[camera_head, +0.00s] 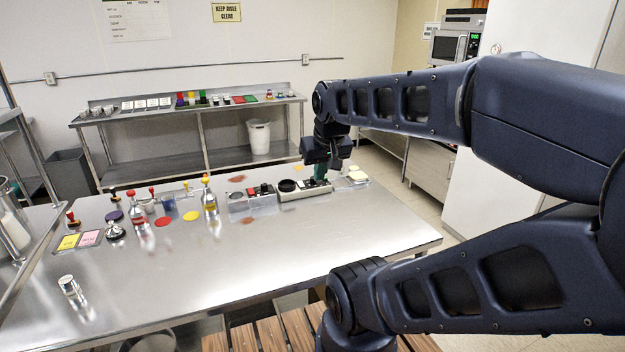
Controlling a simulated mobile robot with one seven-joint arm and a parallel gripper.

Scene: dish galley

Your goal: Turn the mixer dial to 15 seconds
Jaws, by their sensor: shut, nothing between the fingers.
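The mixer is probably the low pale unit (304,192) with a round black part on its left, on the steel table (330,236) toward its far right. My gripper (322,181) points down at the right part of this unit. Its fingers are shut and hold nothing. Whether the fingertips touch the unit is too small to tell. The dial and its markings cannot be made out; the gripper covers part of the unit's right side.
Bottles with red and yellow tops (209,197), stamps and coloured discs stand on the table's left half. Pale round items (357,177) lie close right of my gripper. The table's front is mostly clear.

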